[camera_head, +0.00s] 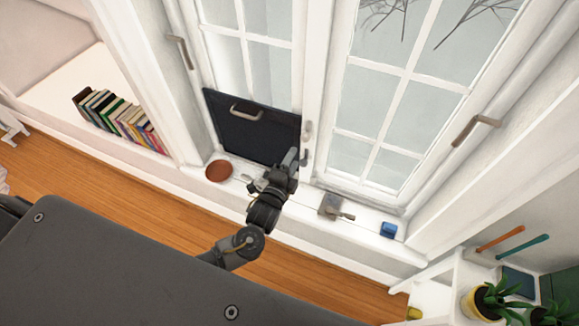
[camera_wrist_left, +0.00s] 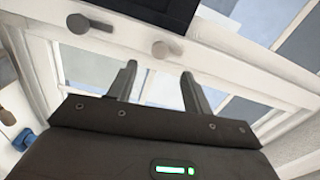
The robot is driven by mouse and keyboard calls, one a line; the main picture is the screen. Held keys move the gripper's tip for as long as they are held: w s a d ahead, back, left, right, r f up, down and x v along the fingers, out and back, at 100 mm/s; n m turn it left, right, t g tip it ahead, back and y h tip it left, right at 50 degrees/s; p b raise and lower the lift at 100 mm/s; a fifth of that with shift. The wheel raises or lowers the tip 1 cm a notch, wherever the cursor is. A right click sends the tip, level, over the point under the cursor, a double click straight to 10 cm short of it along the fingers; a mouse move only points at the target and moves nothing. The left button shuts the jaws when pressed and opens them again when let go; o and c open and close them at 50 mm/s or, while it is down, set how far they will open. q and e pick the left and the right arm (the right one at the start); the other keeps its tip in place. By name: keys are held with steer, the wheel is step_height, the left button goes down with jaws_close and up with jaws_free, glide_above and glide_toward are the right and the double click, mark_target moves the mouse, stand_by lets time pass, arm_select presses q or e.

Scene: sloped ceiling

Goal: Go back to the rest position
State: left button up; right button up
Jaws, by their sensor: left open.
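My left gripper (camera_head: 294,158) is in front of the window, just above the sill, at the lower right corner of a dark panel with a handle (camera_head: 245,135). In the left wrist view its two fingers (camera_wrist_left: 160,78) are spread apart with nothing between them. Two small window handles (camera_wrist_left: 77,22) show beyond the fingertips, and a dark edge, apparently the panel (camera_wrist_left: 150,8), is at the top. Whether the fingers touch anything is not clear. My right gripper is not in view.
On the white sill stand a brown round dish (camera_head: 218,171), a small grey metal item (camera_head: 332,206) and a blue item (camera_head: 388,230). Books (camera_head: 122,118) stand in a row at left. A shelf with potted plants (camera_head: 488,302) is at lower right. Wooden floor (camera_head: 130,195) lies below the sill.

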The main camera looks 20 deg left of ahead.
arm_select(q)
steer(key=shift+s+a, duration=0.1)
steer(key=shift+s, duration=0.8)
steer(key=s+a+f+n+g+b, duration=0.1)
steer(key=s+a+f+n+g, duration=0.2)
steer(key=f, duration=0.8)
steer(key=s+a+f+n+g, duration=0.25)
steer(key=s+f+n, duration=0.2)
steer(key=f, duration=0.65)
steer(key=s+a+f+n+g+b, duration=0.1)
steer(key=s+a+f+n+g, duration=0.2)
steer(key=f, duration=0.7)
steer(key=s+f+n+g+b, duration=0.1)
steer(key=s+f+g, duration=0.1)
steer(key=s+f, duration=0.4)
steer(key=s+a+f+n+g+b, duration=0.1)
steer(key=s+f, duration=0.4)
steer(key=s, duration=1.2)
steer(key=s+a+f+n+g+y+b, duration=0.1)
steer(key=s+f+g, duration=0.4)
steer(key=s, duration=0.6)
steer(key=shift+s+f+n, duration=0.2)
steer(key=shift+f+n, duration=0.65)
